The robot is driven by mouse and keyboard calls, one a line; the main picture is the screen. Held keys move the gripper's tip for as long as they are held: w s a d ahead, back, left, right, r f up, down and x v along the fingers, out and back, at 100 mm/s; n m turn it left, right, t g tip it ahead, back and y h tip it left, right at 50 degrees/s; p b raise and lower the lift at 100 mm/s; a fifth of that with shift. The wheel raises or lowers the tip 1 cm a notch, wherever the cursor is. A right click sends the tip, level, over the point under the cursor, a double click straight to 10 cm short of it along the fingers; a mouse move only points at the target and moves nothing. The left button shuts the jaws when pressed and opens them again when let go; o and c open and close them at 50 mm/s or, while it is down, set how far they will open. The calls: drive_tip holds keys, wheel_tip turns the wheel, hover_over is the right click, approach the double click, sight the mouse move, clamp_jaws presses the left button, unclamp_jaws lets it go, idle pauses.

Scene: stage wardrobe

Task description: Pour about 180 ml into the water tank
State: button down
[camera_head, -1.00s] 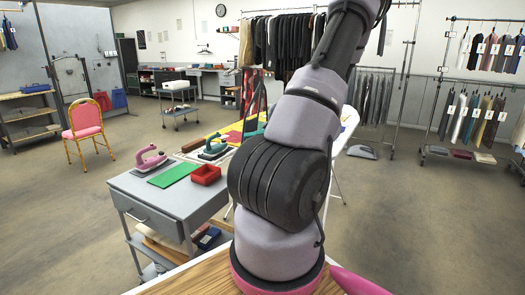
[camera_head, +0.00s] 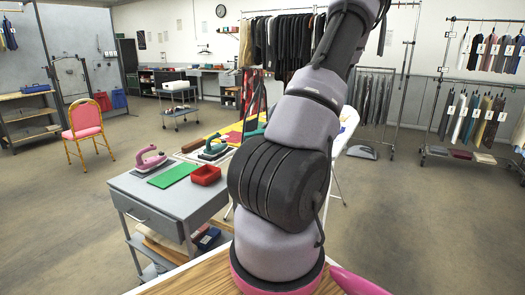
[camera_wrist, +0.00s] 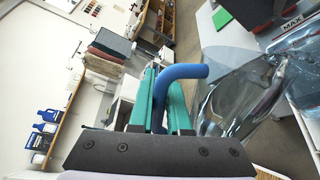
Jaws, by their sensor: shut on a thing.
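In the wrist view my gripper (camera_wrist: 160,100) has teal fingers shut on the blue handle (camera_wrist: 184,73) of a clear jug (camera_wrist: 232,92). The jug extends to the right of the fingers, and its see-through wall makes its contents hard to tell. At the right edge is another clear, shiny body (camera_wrist: 300,72) beside a dark label reading MAX (camera_wrist: 291,23); it may be the water tank. The two clear shapes overlap in the picture, and I cannot tell whether they touch or whether water is flowing. In the head view my arm hides the gripper and jug.
In the head view a grey cart (camera_head: 165,204) holds a pink iron (camera_head: 150,161), a green mat (camera_head: 174,174) and a red bin (camera_head: 206,175). A teal iron (camera_head: 213,149) stands behind. A pink chair (camera_head: 86,121) is at left; garment racks stand behind. Open floor lies right.

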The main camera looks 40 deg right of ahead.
drive_tip(key=shift+w+d+r+m, duration=0.35)
drive_tip(key=shift+w+r+m, duration=0.1)
drive_tip(key=shift+m, duration=0.05)
idle(1.1)
drive_tip(key=s+a+f+n, duration=0.1)
drive_tip(key=s+a+n, duration=0.1)
drive_tip(key=n, duration=0.1)
drive_tip(key=shift+s+f+t, duration=0.15)
drive_tip(key=shift+f+t, duration=0.15)
drive_tip(key=shift+f, duration=0.05)
drive_tip(key=shift+d+f, duration=0.1)
drive_tip(key=shift+f, duration=0.15)
drive_tip(key=shift+s+a+f+n, duration=0.2)
drive_tip(key=shift+s+f+n, duration=0.05)
drive_tip(key=shift+f+n, duration=0.25)
drive_tip(key=shift+s+a+f+n, duration=0.25)
drive_tip(key=shift+f+n, duration=0.1)
drive_tip(key=shift+n, duration=0.15)
idle(0.8)
drive_tip(key=s+a+f+n+t, duration=0.2)
drive_tip(key=s+a+f+n, duration=0.2)
drive_tip(key=f+n, duration=0.3)
drive_tip(key=shift+s+f+p, duration=0.4)
drive_tip(key=shift+s+f, duration=0.25)
drive_tip(key=shift+f, duration=0.25)
